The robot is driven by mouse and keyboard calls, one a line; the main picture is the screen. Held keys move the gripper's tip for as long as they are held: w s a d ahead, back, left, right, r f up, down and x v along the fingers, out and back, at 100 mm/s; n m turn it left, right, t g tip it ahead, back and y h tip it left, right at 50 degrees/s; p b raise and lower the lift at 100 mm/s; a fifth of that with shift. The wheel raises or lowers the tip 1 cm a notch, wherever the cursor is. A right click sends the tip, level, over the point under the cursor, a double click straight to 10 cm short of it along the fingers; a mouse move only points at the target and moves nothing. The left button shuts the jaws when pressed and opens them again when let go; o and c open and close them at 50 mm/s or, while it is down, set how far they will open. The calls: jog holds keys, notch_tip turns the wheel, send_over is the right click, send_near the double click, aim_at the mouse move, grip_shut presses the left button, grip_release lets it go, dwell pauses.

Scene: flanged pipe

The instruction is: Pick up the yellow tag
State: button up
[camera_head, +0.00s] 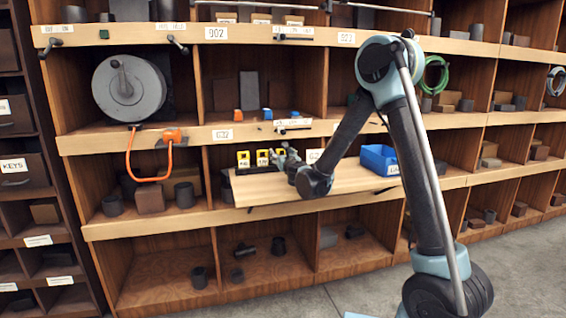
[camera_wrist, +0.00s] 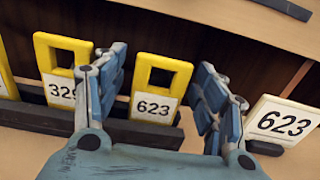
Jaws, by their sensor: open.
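Several yellow tags with square holes and white number labels stand upright in a dark holder (camera_wrist: 28,117) on a wooden shelf board. In the wrist view, the yellow tag labelled 623 (camera_wrist: 161,75) stands between the fingers of my gripper (camera_wrist: 160,92). Another yellow tag, labelled 329 (camera_wrist: 62,52), is just left of it, partly behind the left finger. A third yellow tag (camera_wrist: 5,80) is cut off at the left edge. My gripper is open, its fingers on either side of the 623 tag. The head view shows my gripper (camera_head: 284,156) beside the row of yellow tags (camera_head: 243,158).
A white card marked 623 (camera_wrist: 281,122) stands right of the right finger. In the head view, a blue bin (camera_head: 379,158) sits on the right of the wooden board (camera_head: 262,186). A grey reel (camera_head: 128,88) with an orange hose is at left.

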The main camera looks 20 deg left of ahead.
jog(key=c, duration=1)
